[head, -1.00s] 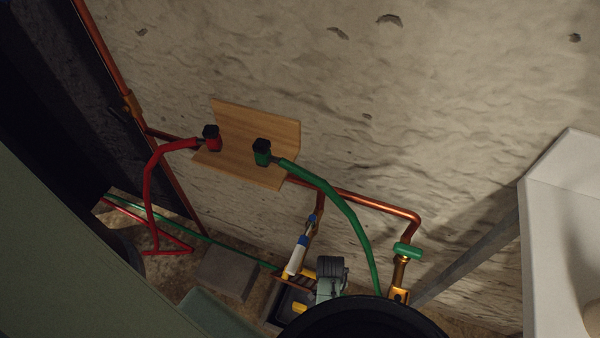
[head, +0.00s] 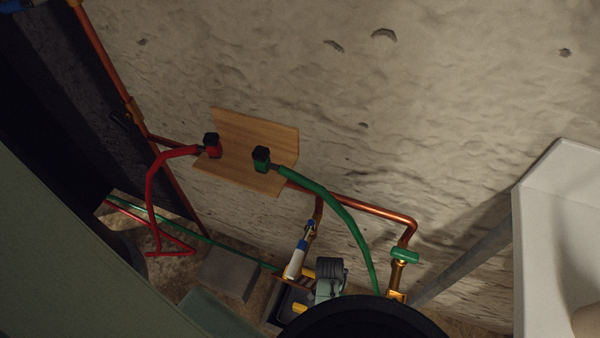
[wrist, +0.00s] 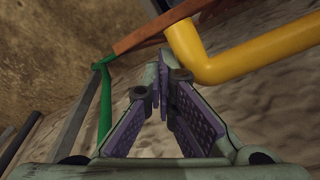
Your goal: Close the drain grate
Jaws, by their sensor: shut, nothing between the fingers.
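My gripper (wrist: 163,82) is shut and empty in the wrist view, its purple-padded fingers pointing away from the camera. A thick yellow bent pipe or handle (wrist: 215,68) lies just beyond and to the right of the fingertips. A reddish-brown bar (wrist: 150,38) crosses behind it. In the head view, a small brown slatted piece (head: 299,283), which may be the drain grate, shows low in the middle, beside a dark box-like frame (head: 273,310). Whether it is open or closed is too small to tell. A grey-green part beside it may be my gripper.
Red (head: 151,195) and green (head: 345,220) hoses hang from a wooden wall board (head: 247,150). Copper pipes (head: 365,204) run along the rough wall. A grey block (head: 230,273) lies on the floor, and a white basin (head: 545,215) stands at right.

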